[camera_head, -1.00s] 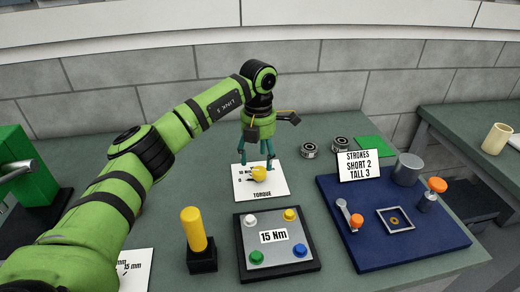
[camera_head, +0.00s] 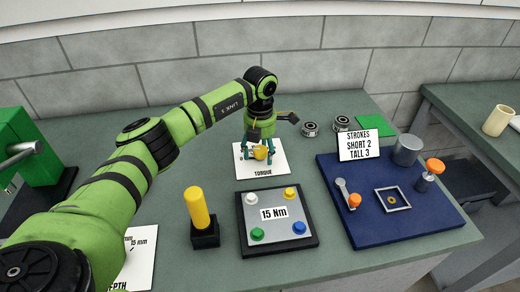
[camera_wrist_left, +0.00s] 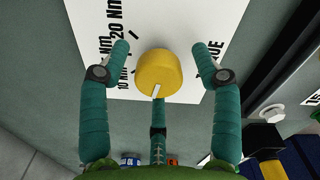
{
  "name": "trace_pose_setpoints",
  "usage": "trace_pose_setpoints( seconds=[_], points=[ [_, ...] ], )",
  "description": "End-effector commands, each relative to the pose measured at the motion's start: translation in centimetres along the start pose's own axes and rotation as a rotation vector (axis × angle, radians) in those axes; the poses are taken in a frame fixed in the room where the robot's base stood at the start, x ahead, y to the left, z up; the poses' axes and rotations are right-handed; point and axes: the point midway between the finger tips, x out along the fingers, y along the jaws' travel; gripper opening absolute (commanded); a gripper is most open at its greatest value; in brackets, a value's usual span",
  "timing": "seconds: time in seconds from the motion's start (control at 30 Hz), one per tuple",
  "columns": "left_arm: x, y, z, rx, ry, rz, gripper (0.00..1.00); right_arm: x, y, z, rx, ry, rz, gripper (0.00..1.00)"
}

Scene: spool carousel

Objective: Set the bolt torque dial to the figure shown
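The yellow torque dial (camera_head: 260,152) sits on a white card (camera_head: 274,168) marked TORQUE. In the left wrist view the dial (camera_wrist_left: 159,72) carries a white pointer line toward the lower edge of the picture. Printed figures including 10 Nm and 20 Nm stand to its left; another figure is partly hidden by a finger. My left gripper (camera_head: 258,152) is lowered around the dial. Its teal fingers (camera_wrist_left: 161,55) are spread to both sides with visible gaps, and a third finger is below. A sign (camera_head: 274,213) reads 15 Nm. My right gripper is not in view.
The 15 Nm sign lies on a panel with coloured buttons (camera_head: 278,246). A yellow-handled post (camera_head: 199,208) stands to its left. A blue board (camera_head: 440,217) with levers, a grey cylinder and a STROKES sign (camera_head: 358,145) lies right. Two metal rings (camera_head: 310,129) sit behind.

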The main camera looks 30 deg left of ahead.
Motion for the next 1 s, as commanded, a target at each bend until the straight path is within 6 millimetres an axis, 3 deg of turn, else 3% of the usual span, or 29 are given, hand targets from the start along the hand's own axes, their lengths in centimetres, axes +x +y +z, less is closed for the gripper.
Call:
trace_pose_setpoints(
  seconds=[0.03,0.13,0.57,1.0],
  points=[
    [0.0,0.0,0.0,0.000,0.000,0.000,0.48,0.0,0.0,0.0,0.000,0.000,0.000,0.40],
    [0.0,0.0,0.0,0.000,0.001,0.000,0.08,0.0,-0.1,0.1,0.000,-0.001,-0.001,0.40],
    [0.2,0.0,-0.1,0.042,0.004,0.000,0.08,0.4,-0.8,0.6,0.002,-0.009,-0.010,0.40],
    [0.4,0.1,-0.1,0.364,0.007,0.000,0.08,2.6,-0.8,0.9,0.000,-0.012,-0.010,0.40]
  ],
)
